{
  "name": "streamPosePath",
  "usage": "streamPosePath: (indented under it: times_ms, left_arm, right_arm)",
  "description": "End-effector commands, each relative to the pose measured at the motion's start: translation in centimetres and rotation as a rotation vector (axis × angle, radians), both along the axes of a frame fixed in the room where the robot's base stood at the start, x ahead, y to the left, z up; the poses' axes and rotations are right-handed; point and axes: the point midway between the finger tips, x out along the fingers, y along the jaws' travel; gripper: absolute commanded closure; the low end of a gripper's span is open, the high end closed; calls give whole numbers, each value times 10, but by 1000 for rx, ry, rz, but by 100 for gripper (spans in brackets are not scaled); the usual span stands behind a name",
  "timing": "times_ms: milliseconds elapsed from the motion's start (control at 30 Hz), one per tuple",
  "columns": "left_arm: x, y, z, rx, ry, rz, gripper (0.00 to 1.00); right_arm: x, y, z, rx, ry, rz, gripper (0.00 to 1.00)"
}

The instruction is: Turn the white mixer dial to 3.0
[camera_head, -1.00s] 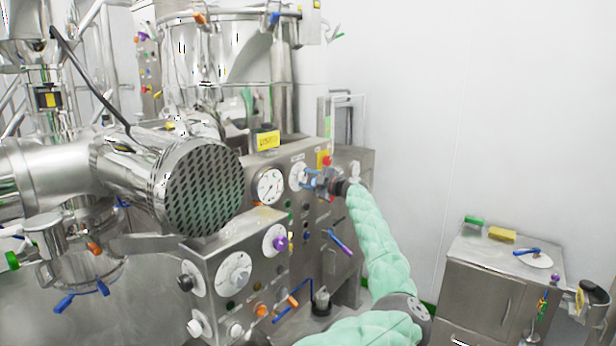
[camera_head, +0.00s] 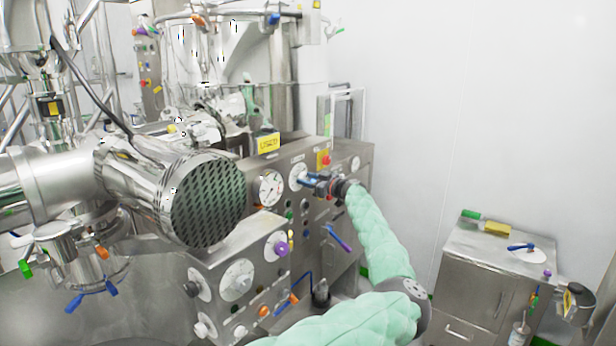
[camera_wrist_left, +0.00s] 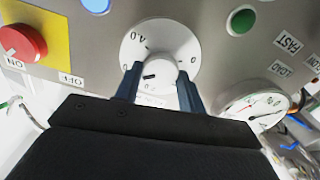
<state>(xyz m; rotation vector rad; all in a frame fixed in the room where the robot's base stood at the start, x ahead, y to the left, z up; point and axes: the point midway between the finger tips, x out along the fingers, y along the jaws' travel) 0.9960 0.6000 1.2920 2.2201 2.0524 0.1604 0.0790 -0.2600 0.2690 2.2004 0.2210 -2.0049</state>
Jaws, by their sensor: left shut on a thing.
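The white mixer dial (camera_head: 296,174) is a round disc on the upright steel control panel, partly covered by my gripper in the head view. In the left wrist view the dial (camera_wrist_left: 178,36) shows "4.0" and "0" marks and a white centre knob (camera_wrist_left: 155,76) with a short dark pointer line toward the left of the picture. My left gripper (camera_head: 308,182) is at the dial. In the wrist view its two blue fingers (camera_wrist_left: 157,88) sit on either side of the knob, shut on it. The lower dial markings are partly hidden. My right gripper does not show.
A pressure gauge (camera_head: 270,188) sits beside the dial. A red button on a yellow plate (camera_head: 323,160) is on its other side. A lower panel with more white dials (camera_head: 237,280) and a large perforated cylinder (camera_head: 208,200) are to the left. A steel cabinet (camera_head: 480,290) stands right.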

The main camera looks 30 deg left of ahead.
Motion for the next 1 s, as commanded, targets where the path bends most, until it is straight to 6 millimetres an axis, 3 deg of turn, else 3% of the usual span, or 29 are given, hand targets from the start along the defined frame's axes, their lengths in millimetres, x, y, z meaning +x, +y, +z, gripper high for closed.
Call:
streamPosePath:
  times_ms: [767, 800, 900, 1000]
  left_arm:
    - [1, -1, -2, 6, 104, -1, 83]
    - [0, -1, -2, 6, 104, -1, 55]
    - [0, -1, -2, 6, 104, -1, 39]
    - [0, -1, -2, 7, 103, 0, 39]
  right_arm:
    - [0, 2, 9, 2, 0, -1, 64]
    - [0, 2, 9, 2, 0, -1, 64]
    - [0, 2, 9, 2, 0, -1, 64]
    - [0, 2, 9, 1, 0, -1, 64]
